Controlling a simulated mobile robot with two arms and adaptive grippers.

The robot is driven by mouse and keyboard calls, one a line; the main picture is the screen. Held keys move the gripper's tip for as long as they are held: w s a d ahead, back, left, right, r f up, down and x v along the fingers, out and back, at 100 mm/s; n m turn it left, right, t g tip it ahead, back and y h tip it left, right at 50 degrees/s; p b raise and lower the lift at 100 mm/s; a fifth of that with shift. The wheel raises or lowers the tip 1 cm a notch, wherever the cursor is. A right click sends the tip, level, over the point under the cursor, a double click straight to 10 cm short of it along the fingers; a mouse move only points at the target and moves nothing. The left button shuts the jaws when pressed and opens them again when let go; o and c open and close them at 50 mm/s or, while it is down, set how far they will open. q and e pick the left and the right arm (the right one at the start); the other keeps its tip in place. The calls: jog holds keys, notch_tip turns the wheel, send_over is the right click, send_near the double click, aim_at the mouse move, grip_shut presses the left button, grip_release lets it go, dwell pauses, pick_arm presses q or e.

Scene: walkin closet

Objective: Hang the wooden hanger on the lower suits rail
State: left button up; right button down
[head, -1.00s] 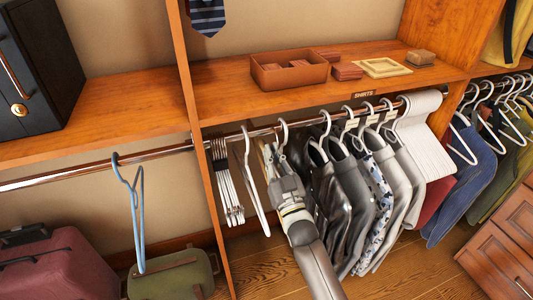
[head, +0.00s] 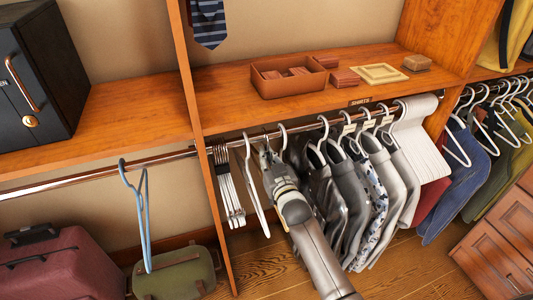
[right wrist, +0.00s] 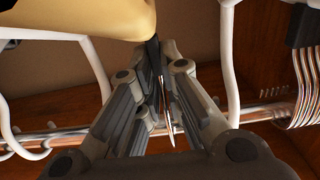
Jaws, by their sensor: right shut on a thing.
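My right gripper (head: 266,158) is at the shirts rail (head: 262,133), in the gap between the empty white hangers and the grey shirts. In the right wrist view its fingers (right wrist: 160,62) are closed together. A smooth tan wooden piece (right wrist: 80,18), which looks like part of the wooden hanger, lies at the fingertips. A thin metal piece (right wrist: 169,125) shows between the fingers, perhaps its hook. The hanger is mostly hidden in the head view, so I cannot tell whether it touches the rail. My left gripper is not in view.
White hangers (head: 228,185) hang left of my gripper, and grey shirts (head: 325,190) hang close on its right. A blue hanger (head: 143,210) hangs on the left rail (head: 60,182). A wooden divider (head: 203,150) separates the bays. The shelf (head: 225,112) is above.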

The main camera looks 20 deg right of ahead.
dwell(0.3)
jog(key=shift+f, duration=0.2)
jog(key=c, duration=1.6)
grip_release()
jog(key=shift+s+f+b, duration=0.1)
jog(key=shift+s+b, duration=0.05)
jog(key=shift+b, duration=0.25)
jog(key=s, duration=0.9)
jog(key=shift+d+f+b, duration=0.25)
jog(key=shift+d+b, duration=0.15)
jog(key=shift+s, duration=0.75)
